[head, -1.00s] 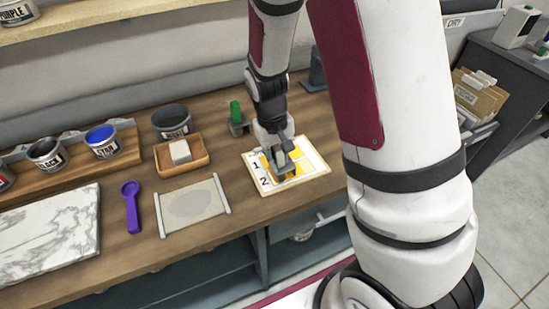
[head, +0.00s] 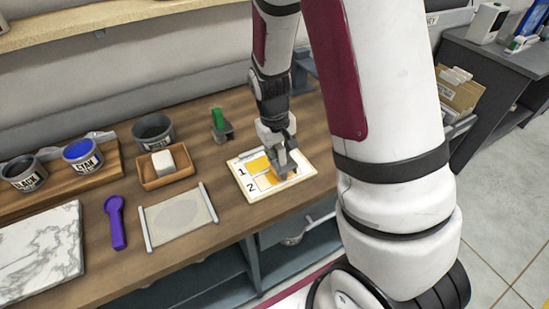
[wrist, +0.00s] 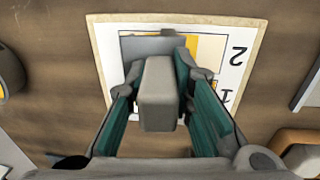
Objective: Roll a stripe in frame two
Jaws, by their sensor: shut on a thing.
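The white print card (head: 239,168) lies on the wooden bench with frames marked 1 and 2. Frame one holds a yellow patch (head: 258,164). My gripper (head: 284,166) is over the right part of the card, shut on the grey handle of a roller (wrist: 158,90). In the wrist view the handle sits between the teal finger pads, with a grey part (wrist: 140,47) beyond it over the card beside yellow. The roller's contact with the card is hidden.
Left of the card lie a grey slab (head: 178,217) and a purple spoon (head: 116,222). Behind are a wooden tray (head: 151,178) with a white block, a green-handled tool (head: 218,122) and ink tins (head: 82,155). A marble slab (head: 38,250) is at far left.

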